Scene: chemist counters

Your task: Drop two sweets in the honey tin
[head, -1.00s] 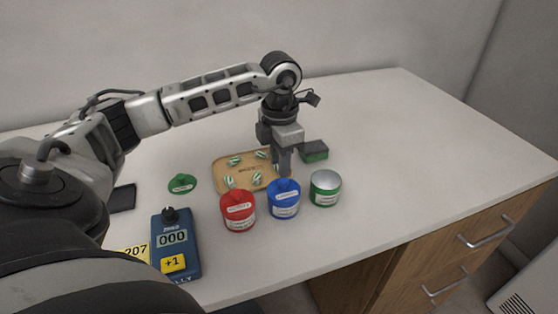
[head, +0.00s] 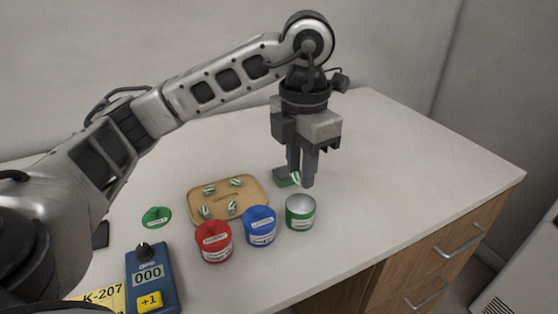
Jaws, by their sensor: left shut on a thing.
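My left gripper (head: 301,182) is shut on a green-and-white striped sweet (head: 296,177), mostly hidden between the fingers. It is held behind the open green tin (head: 300,222), whose lid is off; I cannot see its contents. A green lid (head: 156,216) lies on the counter at the left. Several striped sweets (head: 236,182) lie on the tan tray (head: 256,189). The tin labels are too small to read surely. My right gripper is not in view.
A small dark green block (head: 284,177) sits behind the gripper fingers. A blue counter device (head: 152,281) reading 000, with a yellow +1 button, stands front left beside a yellow K-207 card (head: 103,301). The counter's right side (head: 420,160) is clear.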

